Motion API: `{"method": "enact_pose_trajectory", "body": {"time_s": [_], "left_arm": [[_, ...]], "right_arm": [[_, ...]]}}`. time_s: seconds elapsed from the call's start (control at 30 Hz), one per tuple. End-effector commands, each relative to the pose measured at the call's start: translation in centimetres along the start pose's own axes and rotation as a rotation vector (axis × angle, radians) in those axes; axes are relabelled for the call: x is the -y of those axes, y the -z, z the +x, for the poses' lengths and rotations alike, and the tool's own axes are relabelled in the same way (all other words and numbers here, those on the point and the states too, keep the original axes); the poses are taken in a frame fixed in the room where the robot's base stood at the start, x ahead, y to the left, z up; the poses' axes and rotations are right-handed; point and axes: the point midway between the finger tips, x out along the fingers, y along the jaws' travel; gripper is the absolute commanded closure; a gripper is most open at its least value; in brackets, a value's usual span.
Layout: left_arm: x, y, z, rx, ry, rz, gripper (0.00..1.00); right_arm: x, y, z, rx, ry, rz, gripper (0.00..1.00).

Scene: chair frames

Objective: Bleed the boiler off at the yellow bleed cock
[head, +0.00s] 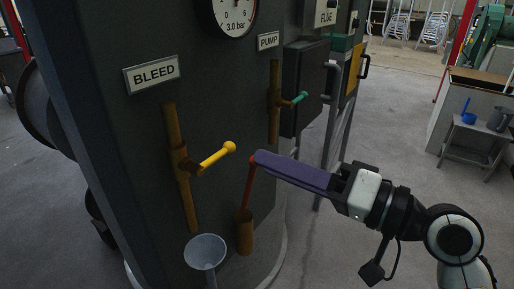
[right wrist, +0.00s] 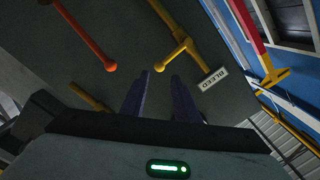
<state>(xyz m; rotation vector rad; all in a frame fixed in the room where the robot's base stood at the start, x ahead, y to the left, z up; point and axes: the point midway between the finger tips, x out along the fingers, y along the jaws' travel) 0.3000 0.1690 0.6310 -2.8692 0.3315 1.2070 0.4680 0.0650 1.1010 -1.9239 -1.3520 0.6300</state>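The yellow bleed cock (head: 216,155) is a lever with a ball end on a brass pipe (head: 183,180) below the BLEED label (head: 152,74), on the dark boiler front. It points right and slightly up in the head view. My right gripper (head: 257,158) has purple fingers and is to the right of the yellow ball, apart from it. In the right wrist view the fingers (right wrist: 160,78) are spread and empty, with the yellow ball (right wrist: 160,68) just beyond the gap between their tips. My left gripper is not in view.
A red lever (head: 251,182) stands close behind my right fingertips, its top hidden; its ball shows in the right wrist view (right wrist: 110,66). A green lever (head: 299,98) is by the PUMP label (head: 268,41). A funnel (head: 205,250) stands below the bleed pipe. A gauge (head: 234,14) sits above.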

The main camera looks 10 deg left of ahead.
Motion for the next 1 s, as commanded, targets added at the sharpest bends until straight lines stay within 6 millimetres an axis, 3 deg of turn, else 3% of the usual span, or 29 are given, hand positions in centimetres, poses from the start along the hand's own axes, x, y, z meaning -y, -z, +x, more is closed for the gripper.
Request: {"method": "enact_pose_trajectory", "body": {"time_s": [0.57, 0.7, 1.0], "left_arm": [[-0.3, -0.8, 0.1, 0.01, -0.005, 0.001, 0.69], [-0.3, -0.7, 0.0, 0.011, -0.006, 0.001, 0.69], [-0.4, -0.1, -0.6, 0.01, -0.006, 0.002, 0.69]], "right_arm": [[0.0, -0.1, 7.9, 0.0, 0.002, 0.001, 0.72], [-0.1, -0.1, 7.7, 0.0, -0.003, -0.001, 0.89], [0.3, 0.4, 7.6, 0.0, -0.006, -0.001, 0.89]]}}
